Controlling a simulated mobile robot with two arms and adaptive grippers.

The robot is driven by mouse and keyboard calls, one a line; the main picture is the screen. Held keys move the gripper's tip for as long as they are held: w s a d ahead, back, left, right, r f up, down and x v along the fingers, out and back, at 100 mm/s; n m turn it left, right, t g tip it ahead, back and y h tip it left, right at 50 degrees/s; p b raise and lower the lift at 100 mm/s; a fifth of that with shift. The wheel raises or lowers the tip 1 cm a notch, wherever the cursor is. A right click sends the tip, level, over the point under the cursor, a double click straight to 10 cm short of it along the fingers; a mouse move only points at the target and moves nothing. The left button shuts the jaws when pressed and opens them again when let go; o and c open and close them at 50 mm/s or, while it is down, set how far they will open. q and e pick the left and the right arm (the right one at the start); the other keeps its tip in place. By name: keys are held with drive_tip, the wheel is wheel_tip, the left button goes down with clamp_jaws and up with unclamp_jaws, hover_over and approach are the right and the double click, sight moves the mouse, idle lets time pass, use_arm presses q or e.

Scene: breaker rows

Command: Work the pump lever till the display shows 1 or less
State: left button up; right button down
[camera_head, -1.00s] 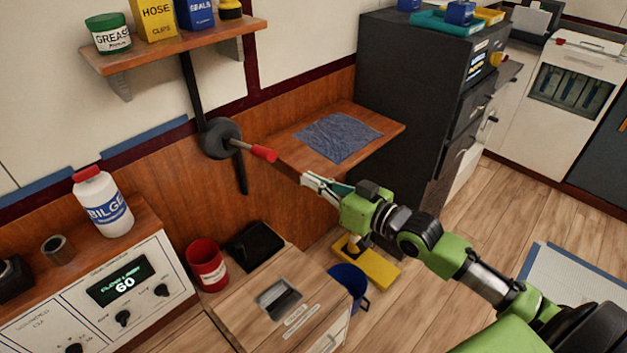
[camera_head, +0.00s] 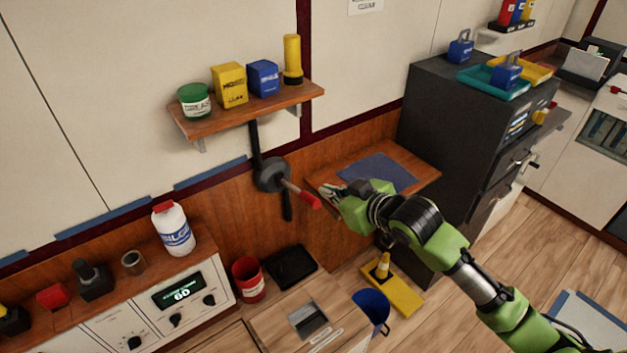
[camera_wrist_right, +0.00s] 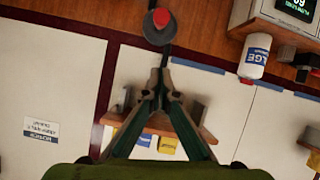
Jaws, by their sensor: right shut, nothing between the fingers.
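The pump lever has a red grip (camera_head: 311,201) and sticks out from a round dark pivot (camera_head: 271,174) on the wall. In the right wrist view the red grip (camera_wrist_right: 161,18) shows end-on, just beyond my fingertips. My right gripper (camera_head: 329,196) is shut and empty, just right of the grip in the head view; I cannot tell if they touch. Its closed fingers also show in the wrist view (camera_wrist_right: 160,82). The display (camera_head: 180,294) on the white control panel reads 60. My left gripper is not in view.
A shelf (camera_head: 250,109) with cans and boxes is above the lever. A wooden ledge with a blue cloth (camera_head: 378,172) lies behind my right gripper. A bilge bottle (camera_head: 172,228) stands on the panel top. A red can (camera_head: 248,279) and blue bucket (camera_head: 371,310) are below.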

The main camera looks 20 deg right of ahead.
drive_tip(key=shift+r, duration=0.4)
drive_tip(key=shift+w, duration=0.1)
drive_tip(key=p, duration=0.3)
hover_over(313, 200)
drive_tip(key=a, duration=0.1)
drive_tip(key=f, duration=0.4)
drive_tip(key=shift+w+f, duration=0.25)
drive_tip(key=f, duration=0.1)
drive_tip(key=f+p, duration=0.1)
drive_tip(key=d+f, duration=0.1)
drive_tip(key=f, duration=0.1)
drive_tip(key=shift+s, duration=0.35)
